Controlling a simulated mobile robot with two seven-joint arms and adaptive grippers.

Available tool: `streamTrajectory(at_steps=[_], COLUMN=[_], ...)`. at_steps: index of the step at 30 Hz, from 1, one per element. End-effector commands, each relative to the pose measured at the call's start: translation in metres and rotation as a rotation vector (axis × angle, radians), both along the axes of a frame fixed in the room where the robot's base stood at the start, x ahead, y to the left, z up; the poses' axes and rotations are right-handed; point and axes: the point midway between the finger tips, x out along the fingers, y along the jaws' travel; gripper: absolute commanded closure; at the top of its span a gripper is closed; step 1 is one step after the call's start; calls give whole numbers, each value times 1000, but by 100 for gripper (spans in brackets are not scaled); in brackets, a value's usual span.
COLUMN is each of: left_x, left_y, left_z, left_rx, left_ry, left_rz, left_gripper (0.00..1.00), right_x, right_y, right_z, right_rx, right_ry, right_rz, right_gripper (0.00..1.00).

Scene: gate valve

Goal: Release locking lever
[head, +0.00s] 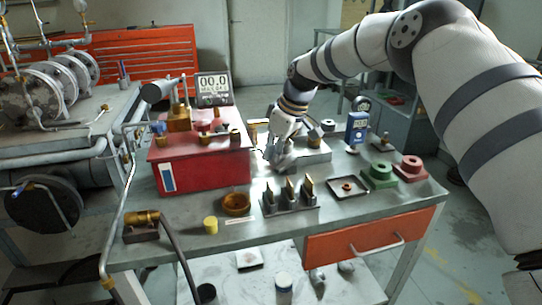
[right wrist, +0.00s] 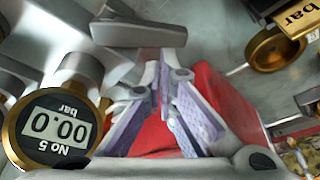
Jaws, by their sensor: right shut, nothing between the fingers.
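My right gripper (head: 283,160) reaches down over the workbench, just right of the red box (head: 200,165). In the right wrist view its fingers (right wrist: 163,62) are closed together with nothing between them. A grey lever-like bar (right wrist: 138,34) lies just beyond the fingertips there; it may be the locking lever, but I cannot tell for sure. I cannot tell whether the fingertips touch it. In the head view my gripper hides the lever area. My left gripper is not in view.
The bench (head: 335,215) also carries a slotted block (head: 290,197), a square tray (head: 348,188), green (head: 380,175) and red (head: 411,168) flanged parts, a blue device (head: 356,128) and a brown bowl (head: 236,205).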

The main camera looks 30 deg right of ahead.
Motion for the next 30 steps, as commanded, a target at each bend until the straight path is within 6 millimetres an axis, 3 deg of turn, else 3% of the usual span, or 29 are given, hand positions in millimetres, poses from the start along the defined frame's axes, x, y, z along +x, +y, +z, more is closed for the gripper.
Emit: streamTrajectory(at_steps=[21,30], left_x=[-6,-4], left_y=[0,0], left_z=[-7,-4], left_rx=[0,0], left_ry=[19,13], left_rz=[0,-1], left_gripper=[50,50], right_x=[-31,-32], right_y=[-6,-4], right_z=[-2,1], right_rx=[0,-1], right_ry=[3,0], right_rz=[642,636], right_gripper=[100,100])
